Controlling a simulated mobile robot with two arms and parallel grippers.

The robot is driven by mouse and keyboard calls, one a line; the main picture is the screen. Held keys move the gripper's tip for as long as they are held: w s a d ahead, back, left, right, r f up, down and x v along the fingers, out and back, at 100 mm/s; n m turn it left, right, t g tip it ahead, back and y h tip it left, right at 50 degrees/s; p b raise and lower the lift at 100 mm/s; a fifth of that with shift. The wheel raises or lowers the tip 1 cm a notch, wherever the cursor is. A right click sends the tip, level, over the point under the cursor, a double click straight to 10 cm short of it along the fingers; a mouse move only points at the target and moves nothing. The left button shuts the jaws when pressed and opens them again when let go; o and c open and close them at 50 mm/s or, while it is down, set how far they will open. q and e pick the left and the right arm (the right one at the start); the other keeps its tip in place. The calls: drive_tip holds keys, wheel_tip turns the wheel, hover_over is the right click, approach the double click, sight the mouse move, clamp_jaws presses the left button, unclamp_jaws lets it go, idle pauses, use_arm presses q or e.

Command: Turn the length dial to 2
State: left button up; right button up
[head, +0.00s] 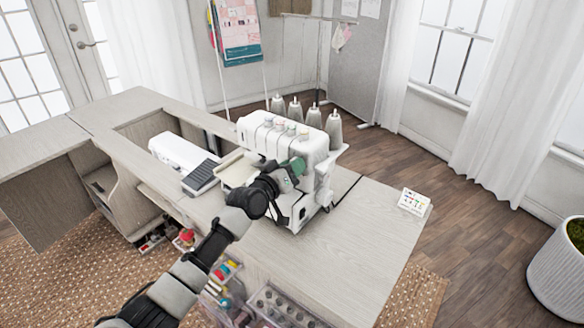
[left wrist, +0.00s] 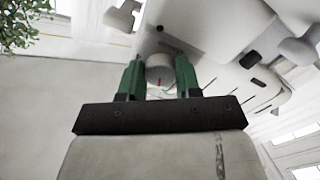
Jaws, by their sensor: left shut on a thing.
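A white serger sewing machine (head: 322,150) stands on the cabinet top, with thread cones behind it. My left gripper (head: 294,168) is at the machine's near right side, and its wrist hides part of the front. The gripper is shut on this dial. I cannot read any numbers on it. The machine's white body (left wrist: 215,28) fills the upper right of that view. My right gripper is not in view.
The wooden cabinet top (head: 375,235) is clear right of the machine, except for a small card (head: 414,201) near its right edge. A white device (head: 182,152) and a dark pedal-like thing (head: 202,178) lie to the left. A potted plant (head: 558,272) stands at far right.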

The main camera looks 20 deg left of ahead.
use_arm(q)
drive_tip(key=shift+n, duration=0.8)
drive_tip(key=o, duration=0.9)
drive_tip(key=v, duration=1)
drive_tip(key=shift+s+a, duration=0.15)
drive_tip(key=shift+s, duration=0.25)
